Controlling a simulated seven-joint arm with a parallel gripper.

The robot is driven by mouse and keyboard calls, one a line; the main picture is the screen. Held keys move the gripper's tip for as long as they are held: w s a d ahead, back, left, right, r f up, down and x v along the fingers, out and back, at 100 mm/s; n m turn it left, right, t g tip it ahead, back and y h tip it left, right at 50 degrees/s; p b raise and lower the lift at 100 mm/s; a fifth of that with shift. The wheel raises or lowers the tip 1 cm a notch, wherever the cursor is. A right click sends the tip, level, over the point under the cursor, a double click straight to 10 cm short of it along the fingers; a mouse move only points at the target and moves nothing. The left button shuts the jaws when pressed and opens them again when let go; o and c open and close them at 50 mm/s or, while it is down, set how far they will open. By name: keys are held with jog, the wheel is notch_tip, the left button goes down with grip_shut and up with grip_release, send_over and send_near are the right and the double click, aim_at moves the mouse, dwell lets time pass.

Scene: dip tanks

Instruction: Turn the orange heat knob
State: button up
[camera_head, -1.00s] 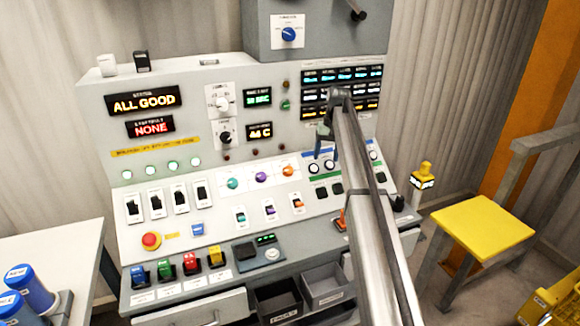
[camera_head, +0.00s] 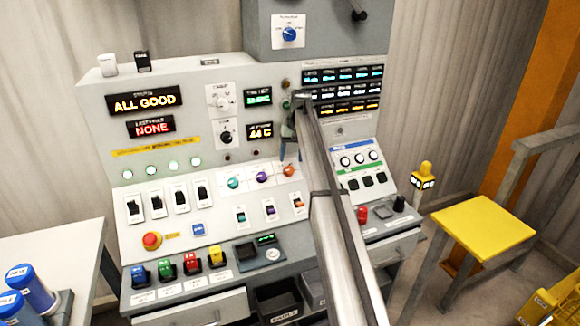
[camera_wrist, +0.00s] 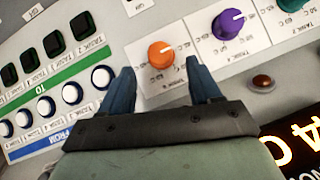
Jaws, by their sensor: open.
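The orange heat knob (camera_wrist: 161,54) shows in the wrist view with a white pointer line, on a pale dial plate. In the head view the orange knob (camera_head: 289,169) is just left of my arm and partly hidden. My gripper (camera_wrist: 163,75) is open, its two blue fingers on either side of the orange knob's position in the picture. Nothing is between the fingers that I can tell is held. In the head view my gripper (camera_head: 293,141) hangs in front of the panel at the arm's end, by the orange knob.
A purple knob (camera_wrist: 228,23) and a teal knob (camera_wrist: 290,3) sit in a row beside the orange one. White round knobs (camera_wrist: 72,92) and dark square buttons (camera_wrist: 54,44) lie on the other side. A red mushroom button (camera_head: 152,240) and coloured switches stand lower left.

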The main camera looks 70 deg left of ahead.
aim_at(290, 169)
jog(key=shift+s+f, duration=0.15)
jog(key=shift+f, duration=1.05)
jog(key=shift+s+f, duration=0.15)
jog(key=shift+f, duration=1.05)
jog(key=c, duration=1)
jog(key=shift+c, duration=0.2)
